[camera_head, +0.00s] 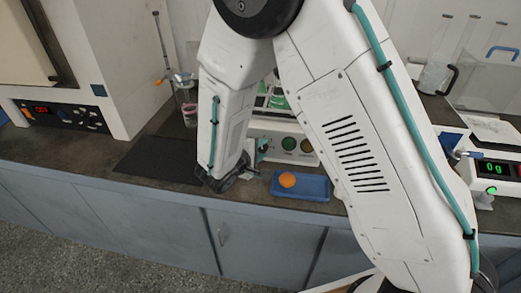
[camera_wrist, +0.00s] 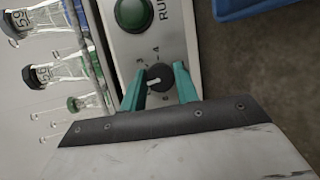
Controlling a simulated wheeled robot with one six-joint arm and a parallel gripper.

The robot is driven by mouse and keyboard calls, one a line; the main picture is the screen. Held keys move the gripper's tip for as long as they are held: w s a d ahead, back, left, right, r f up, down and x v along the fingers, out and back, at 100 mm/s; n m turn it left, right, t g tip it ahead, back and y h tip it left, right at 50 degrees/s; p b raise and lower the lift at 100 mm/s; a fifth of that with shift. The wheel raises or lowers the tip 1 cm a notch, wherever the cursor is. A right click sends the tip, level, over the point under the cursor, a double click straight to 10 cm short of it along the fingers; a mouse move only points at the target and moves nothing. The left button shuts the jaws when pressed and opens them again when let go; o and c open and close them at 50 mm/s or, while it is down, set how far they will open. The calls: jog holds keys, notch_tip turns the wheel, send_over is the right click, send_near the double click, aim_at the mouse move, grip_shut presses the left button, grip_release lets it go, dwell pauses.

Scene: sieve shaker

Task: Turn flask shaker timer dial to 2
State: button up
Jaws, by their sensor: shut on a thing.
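The flask shaker's timer dial (camera_wrist: 158,73) is a small round black knob with a white pointer mark, on the shaker's pale front panel (camera_wrist: 160,30). My gripper (camera_wrist: 159,80) has its two teal fingers on either side of the knob and is shut on it. The numbers 3 and 4 show beside the knob. The white mark lies toward the left finger in the wrist view; the number it points to cannot be read, as the finger covers that side. In the head view, my gripper (camera_head: 262,148) is at the front of the shaker (camera_head: 268,129), and the dial is hidden.
A green button (camera_wrist: 133,14) marked RUN is near the dial. Stoppered flasks (camera_wrist: 42,76) stand on the shaker. A blue tray (camera_head: 311,195) with an orange item (camera_head: 287,180) lies in front. A dark mat (camera_head: 160,158) and a furnace-like box (camera_head: 120,60) are left.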

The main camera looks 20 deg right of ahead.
jog(key=shift+m, duration=0.7)
jog(key=shift+g+y, duration=0.3)
jog(key=o, duration=1)
jog(key=shift+c, duration=0.2)
jog(key=v, duration=0.8)
jog(key=shift+f, duration=0.1)
